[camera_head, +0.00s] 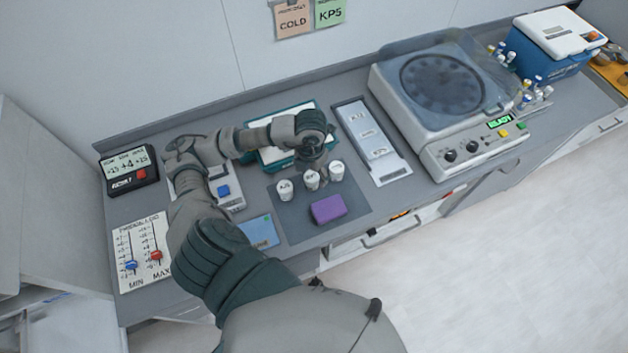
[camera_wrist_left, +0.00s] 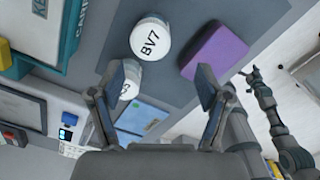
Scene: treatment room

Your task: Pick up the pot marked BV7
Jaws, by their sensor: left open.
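The white round pot marked BV7 (camera_wrist_left: 150,38) is near the top centre of the left wrist view, lid label facing the camera. A second white pot (camera_wrist_left: 125,78) is close below it, partly hidden by a finger. In the head view three white pots stand in a row on a dark mat; the middle one (camera_head: 312,180) appears to be BV7, between the left pot (camera_head: 285,190) and right pot (camera_head: 337,171). My left gripper (camera_head: 314,153) is open and empty, above and just behind the row. Its fingers (camera_wrist_left: 158,88) are apart in the wrist view.
A purple block (camera_head: 327,208) lies on the mat (camera_head: 295,225) in front of the pots. A blue card (camera_head: 260,231) is to the left.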

